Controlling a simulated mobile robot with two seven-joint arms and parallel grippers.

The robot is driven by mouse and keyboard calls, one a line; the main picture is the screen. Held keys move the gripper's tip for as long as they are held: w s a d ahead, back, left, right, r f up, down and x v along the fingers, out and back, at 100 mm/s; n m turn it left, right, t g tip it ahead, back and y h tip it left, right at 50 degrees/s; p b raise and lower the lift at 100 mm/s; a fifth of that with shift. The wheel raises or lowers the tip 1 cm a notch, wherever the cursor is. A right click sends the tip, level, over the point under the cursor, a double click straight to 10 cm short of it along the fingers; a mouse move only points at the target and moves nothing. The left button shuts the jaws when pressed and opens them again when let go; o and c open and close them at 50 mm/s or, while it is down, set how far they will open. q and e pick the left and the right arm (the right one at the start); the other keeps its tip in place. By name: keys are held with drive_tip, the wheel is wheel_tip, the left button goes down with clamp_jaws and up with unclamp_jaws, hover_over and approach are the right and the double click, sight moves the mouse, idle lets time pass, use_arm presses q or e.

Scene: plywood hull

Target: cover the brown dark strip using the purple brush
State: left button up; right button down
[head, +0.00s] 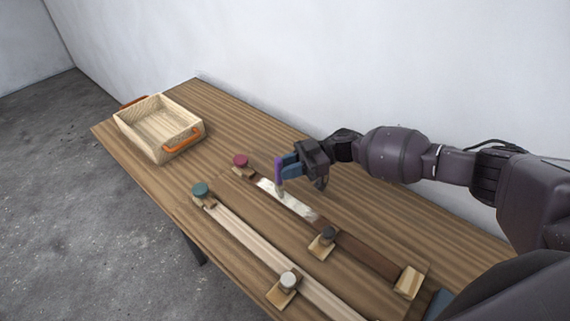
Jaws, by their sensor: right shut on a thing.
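The purple brush (279,168) is upright in my right gripper (288,166), which is shut on it. The brush's lower end is over the far part of the brown dark strip (364,254) and appears to touch it. That far part carries a whitish, patchy coat (292,204). The near part, from about the dark grey knob on, is bare dark brown. My left gripper is not in view.
A pale strip (254,241) runs parallel on the left. Knobbed wooden pieces stand along the strips: teal (201,189), dark red (241,160), dark grey (328,234), light grey (288,280). A wooden block (410,283) sits at the dark strip's near end. A basket (160,128) stands far left.

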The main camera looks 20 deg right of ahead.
drive_tip(key=shift+s+d+p, duration=0.45)
drive_tip(key=shift+s, duration=0.35)
drive_tip(key=shift+s+d, duration=0.1)
drive_tip(key=shift+s+d+p, duration=0.45)
drive_tip(key=shift+s+p, duration=0.25)
drive_tip(key=shift+s, duration=0.1)
drive_tip(key=shift+s+d, duration=0.1)
drive_tip(key=shift+s, duration=0.05)
drive_tip(key=shift+s+d+p, duration=0.4)
drive_tip(key=shift+s+p, duration=0.25)
drive_tip(key=shift+s, duration=0.1)
drive_tip(key=shift+s+d, duration=0.1)
drive_tip(key=shift+s, duration=0.05)
drive_tip(key=shift+s+d+p, duration=0.5)
drive_tip(key=shift+s+p, duration=0.1)
drive_tip(key=shift+s, duration=0.25)
drive_tip(key=shift+s+d, duration=0.1)
